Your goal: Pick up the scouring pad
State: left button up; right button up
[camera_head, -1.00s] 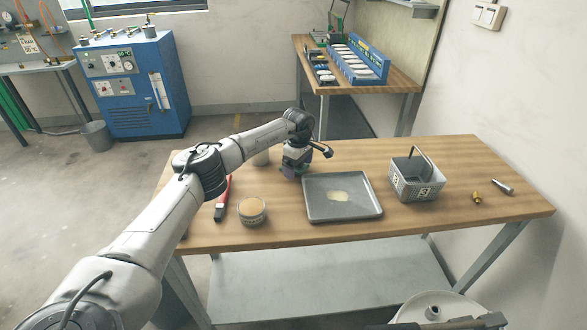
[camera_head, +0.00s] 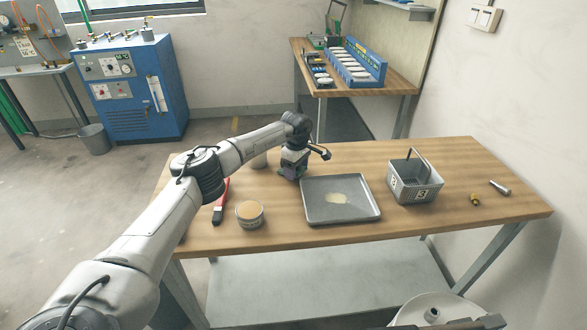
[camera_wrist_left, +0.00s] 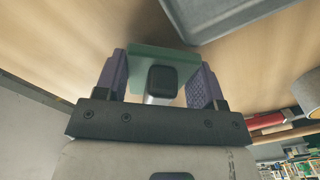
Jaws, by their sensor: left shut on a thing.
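My left gripper (camera_head: 292,176) is low over the back-middle of the wooden table, just left of the grey tray, pointing down. In the left wrist view its two purple fingers (camera_wrist_left: 163,85) are closed on the green scouring pad (camera_wrist_left: 142,58), which spans the gap between them. A dark block hides part of the pad there. In the head view the gripper mostly hides the pad, and I cannot tell whether it touches the tabletop. My right gripper is in neither view.
The grey tray (camera_head: 318,216) with a pale patch lies close by. A grey basket (camera_head: 413,197) with an upright handle stands right of it. A round tub (camera_head: 249,221) and a red-handled brush (camera_head: 219,207) are at left. Small brass (camera_head: 475,200) and metal (camera_head: 500,188) pieces lie right.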

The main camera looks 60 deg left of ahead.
pick_arm(q)
notch_tip(320, 180, up, 4)
jog(key=shift+r+p, duration=0.2)
jog(key=shift+p, duration=0.7)
jog(key=d+r+p, duration=0.6)
jog(key=d, duration=0.5)
jog(key=a+f+p, duration=0.1)
jog(key=a, duration=0.2)
jog(key=s+a+f+m+y+p, duration=0.1)
jog(key=a, duration=0.2)
jog(key=a+f+y+p, duration=0.1)
jog(key=a+f, duration=0.1)
jog(key=a, duration=0.1)
jog(key=shift+s+a+m+p, duration=0.25)
jog(key=shift+a+m+p, duration=0.05)
jog(key=shift+a+p, duration=0.1)
jog(key=shift+w+a+m, duration=0.2)
jog(key=shift+a+m, duration=0.05)
jog(key=shift+m, duration=0.15)
jog(key=shift+w+a+m+y, duration=0.25)
jog(key=shift+w+m+y, duration=0.15)
jog(key=shift+m, duration=0.7)
jog(key=shift+f, duration=0.2)
jog(key=b+x, duration=0.2)
jog(key=d+b+x, duration=0.1)
jog(key=b+x, duration=0.3)
jog(key=shift+d+f, duration=0.3)
jog(key=shift+f, duration=0.05)
